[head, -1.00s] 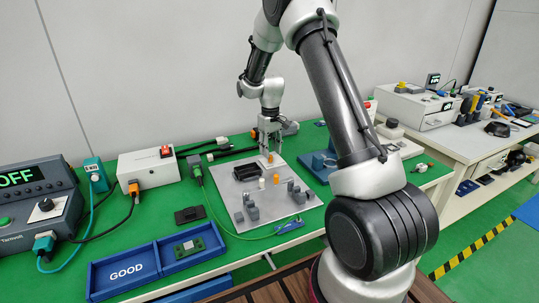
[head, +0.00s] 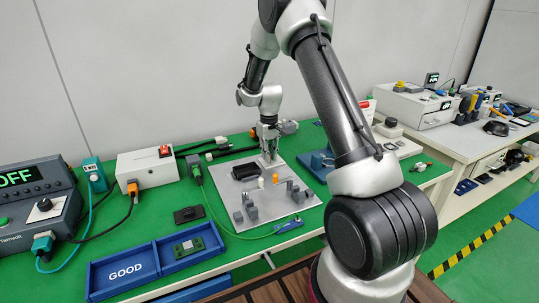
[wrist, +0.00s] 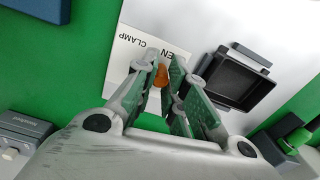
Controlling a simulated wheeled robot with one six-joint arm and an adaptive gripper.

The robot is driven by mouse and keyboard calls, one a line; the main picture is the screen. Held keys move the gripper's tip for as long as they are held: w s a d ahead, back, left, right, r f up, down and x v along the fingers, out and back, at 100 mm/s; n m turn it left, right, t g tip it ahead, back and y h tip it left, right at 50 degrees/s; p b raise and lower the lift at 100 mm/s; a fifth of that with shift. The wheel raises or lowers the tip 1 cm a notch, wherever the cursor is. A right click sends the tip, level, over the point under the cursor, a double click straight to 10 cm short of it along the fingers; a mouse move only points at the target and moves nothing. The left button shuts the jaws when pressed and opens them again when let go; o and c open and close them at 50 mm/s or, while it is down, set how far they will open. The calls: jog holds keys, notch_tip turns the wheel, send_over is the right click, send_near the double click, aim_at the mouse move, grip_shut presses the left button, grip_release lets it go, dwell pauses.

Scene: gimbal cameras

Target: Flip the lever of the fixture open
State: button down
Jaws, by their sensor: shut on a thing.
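The fixture is a light grey plate (head: 240,200) on the green bench, with a black rectangular holder (head: 246,171) and several small grey blocks on it. The lever's orange tip (wrist: 160,76) sits between my gripper's fingers in the wrist view, beside a white label reading OPEN and CLAMP (wrist: 140,52). My gripper (head: 270,157) is at the plate's back edge, pointing down, and is shut on the lever's tip. It also shows in the wrist view (wrist: 166,78). The fingers hide the lever's tip in the head view, and most of the lever cannot be seen.
A blue tray marked GOOD (head: 128,270) holds a green board (head: 189,246) at the front left. A white box with a red switch (head: 150,169) stands left of the plate. A blue fixture (head: 320,163) is to the right. Cables lie behind the plate.

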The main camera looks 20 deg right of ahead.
jog(key=shift+a+m, duration=0.15)
jog(key=shift+m, duration=0.15)
jog(key=c, duration=1.4)
grip_release()
jog(key=shift+r, duration=0.1)
notch_tip(320, 180, up, 12)
jog(key=shift+f, duration=0.1)
